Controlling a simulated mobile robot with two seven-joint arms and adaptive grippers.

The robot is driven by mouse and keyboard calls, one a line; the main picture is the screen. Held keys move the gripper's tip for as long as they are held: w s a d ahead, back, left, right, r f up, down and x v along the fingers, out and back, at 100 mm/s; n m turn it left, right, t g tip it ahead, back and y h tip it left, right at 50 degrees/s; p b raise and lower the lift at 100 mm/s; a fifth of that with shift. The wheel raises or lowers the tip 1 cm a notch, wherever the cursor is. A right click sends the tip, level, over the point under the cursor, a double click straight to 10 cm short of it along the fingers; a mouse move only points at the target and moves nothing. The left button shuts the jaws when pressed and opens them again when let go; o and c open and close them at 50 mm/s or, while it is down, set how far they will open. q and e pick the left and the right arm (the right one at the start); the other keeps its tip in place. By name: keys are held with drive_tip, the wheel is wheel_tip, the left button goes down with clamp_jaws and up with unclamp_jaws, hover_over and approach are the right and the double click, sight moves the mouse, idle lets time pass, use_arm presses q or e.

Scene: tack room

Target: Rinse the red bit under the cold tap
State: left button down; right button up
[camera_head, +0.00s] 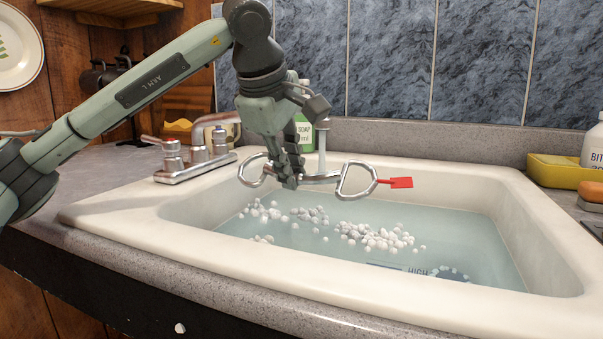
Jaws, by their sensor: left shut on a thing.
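The bit is a metal snaffle with two D-shaped rings and a red tag (401,182) at its right end. My left gripper (290,182) is shut on the bit's mouthpiece (322,179), holding it level above the sink water. My right gripper is not in view.
The white sink (180,245) holds water with several white floating lumps (375,237) and a dark submerged object marked HIGH (440,273). A green soap bottle (304,130) stands behind my gripper. A yellow tray (560,172) and white bottle (594,145) stand at right.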

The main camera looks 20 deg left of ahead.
use_arm(q)
drive_tip(key=shift+d, duration=0.1)
idle(0.3)
drive_tip(key=s+d+b, duration=0.1)
drive_tip(key=s+d, duration=0.5)
drive_tip(key=s, duration=0.1)
drive_tip(key=shift+d, duration=0.3)
